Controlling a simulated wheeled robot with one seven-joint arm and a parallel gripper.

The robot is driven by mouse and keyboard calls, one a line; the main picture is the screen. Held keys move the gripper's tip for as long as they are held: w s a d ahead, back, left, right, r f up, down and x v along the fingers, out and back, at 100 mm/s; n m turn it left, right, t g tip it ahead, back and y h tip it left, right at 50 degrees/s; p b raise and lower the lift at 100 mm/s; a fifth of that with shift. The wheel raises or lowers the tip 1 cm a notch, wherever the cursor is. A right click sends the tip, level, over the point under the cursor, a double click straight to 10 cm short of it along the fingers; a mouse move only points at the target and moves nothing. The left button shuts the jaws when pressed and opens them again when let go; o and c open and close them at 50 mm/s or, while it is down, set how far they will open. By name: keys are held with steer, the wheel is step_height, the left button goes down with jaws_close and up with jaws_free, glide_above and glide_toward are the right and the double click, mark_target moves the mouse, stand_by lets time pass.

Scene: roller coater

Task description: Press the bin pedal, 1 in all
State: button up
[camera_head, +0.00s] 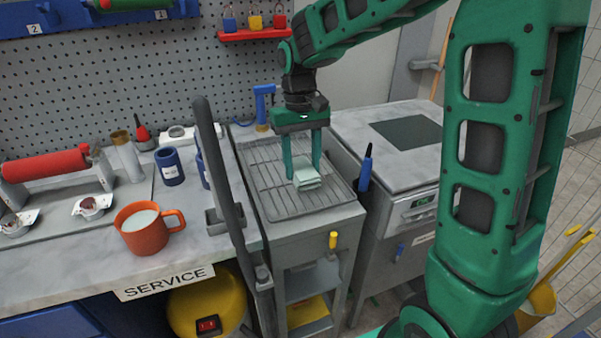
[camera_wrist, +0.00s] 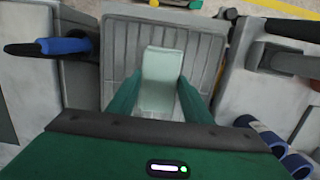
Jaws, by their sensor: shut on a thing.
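My gripper (camera_head: 304,172) is shut on a pale green folded cloth (camera_head: 307,182). The cloth is over the ribbed grey tray (camera_head: 268,182); I cannot tell whether it touches the tray. In the wrist view the cloth (camera_wrist: 162,70) sits between my green fingers, with the ribbed tray (camera_wrist: 122,58) below. I cannot make out a bin pedal in either view. A yellow rounded body (camera_head: 205,308) with a red switch stands under the bench; I cannot tell whether it is a bin.
An orange mug (camera_head: 144,232) with white liquid stands on the marble bench (camera_head: 90,268). A dark upright lever (camera_head: 218,165) rises left of the tray. A grey machine (camera_head: 400,150) stands to its right. Yellow items (camera_head: 545,298) stand on the tiled floor at lower right.

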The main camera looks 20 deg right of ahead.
mark_target(300, 165)
steer(key=shift+f, duration=1.4)
steer(key=o, duration=1.1)
step_height(300, 165, up, 12)
steer(key=w, duration=0.1)
steer(key=s+d+f+m, duration=0.2)
steer(key=s+d+m, duration=0.1)
steer(key=s+d, duration=0.95)
steer(key=s+d+f+m, duration=0.1)
steer(key=s+f, duration=0.1)
steer(key=s, duration=0.3)
steer(key=s+d+f+m+t, duration=0.1)
steer(key=s+d+f, duration=0.1)
steer(key=s, duration=0.4)
steer(key=s+d+f+m, duration=0.1)
steer(key=s+d+f, duration=0.1)
steer(key=s, duration=0.3)
steer(key=shift+s+f, duration=0.35)
